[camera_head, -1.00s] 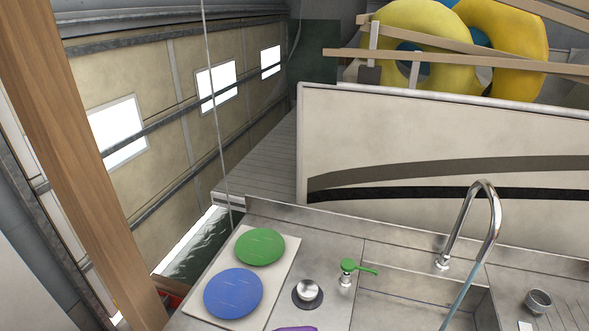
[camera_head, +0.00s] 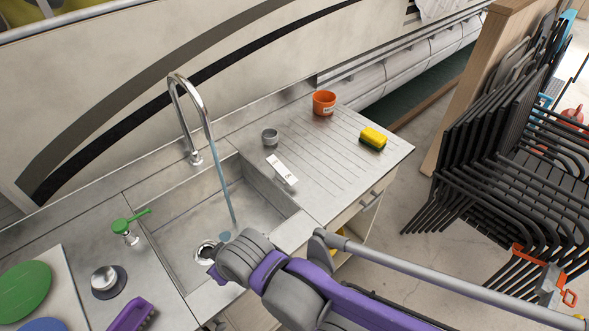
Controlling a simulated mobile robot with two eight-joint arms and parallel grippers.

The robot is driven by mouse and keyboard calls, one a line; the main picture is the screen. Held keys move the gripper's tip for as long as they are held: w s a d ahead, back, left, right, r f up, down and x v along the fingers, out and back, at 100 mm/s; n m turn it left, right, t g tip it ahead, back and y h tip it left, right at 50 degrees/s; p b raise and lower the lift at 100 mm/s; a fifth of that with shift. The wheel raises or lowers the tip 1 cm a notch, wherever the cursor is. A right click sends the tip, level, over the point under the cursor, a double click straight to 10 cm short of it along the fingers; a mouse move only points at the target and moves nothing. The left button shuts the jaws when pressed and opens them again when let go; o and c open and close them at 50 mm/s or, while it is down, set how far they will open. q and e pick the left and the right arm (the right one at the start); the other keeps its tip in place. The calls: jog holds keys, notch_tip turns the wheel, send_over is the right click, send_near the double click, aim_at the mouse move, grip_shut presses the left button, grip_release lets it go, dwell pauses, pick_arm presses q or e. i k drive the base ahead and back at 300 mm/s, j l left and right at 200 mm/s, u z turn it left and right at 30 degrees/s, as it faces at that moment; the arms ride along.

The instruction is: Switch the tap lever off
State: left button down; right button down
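The green tap lever (camera_head: 132,221) sits on a small chrome base on the counter, left of the sink (camera_head: 165,250). Its handle points right and slightly up. The chrome gooseneck tap (camera_head: 190,110) stands behind the sink, and a bluish stream of water (camera_head: 222,180) runs from its spout into the basin. My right arm, purple and grey, reaches in from the lower right over the sink's front edge. The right gripper (camera_head: 215,273) is mostly hidden by its wrist, near the drain and right of the lever, apart from it. Its finger opening is not visible.
A purple brush (camera_head: 130,314), a round knob-like metal piece (camera_head: 104,280) and a green disc (camera_head: 24,291) lie left of the sink. A grey cup (camera_head: 270,136), orange pot (camera_head: 324,102) and yellow sponge (camera_head: 373,139) stand right. Stacked black chairs (camera_head: 500,170) fill the right.

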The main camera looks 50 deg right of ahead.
aim_at(285, 174)
jog(key=l+z, duration=0.1)
jog(key=z, duration=1.7)
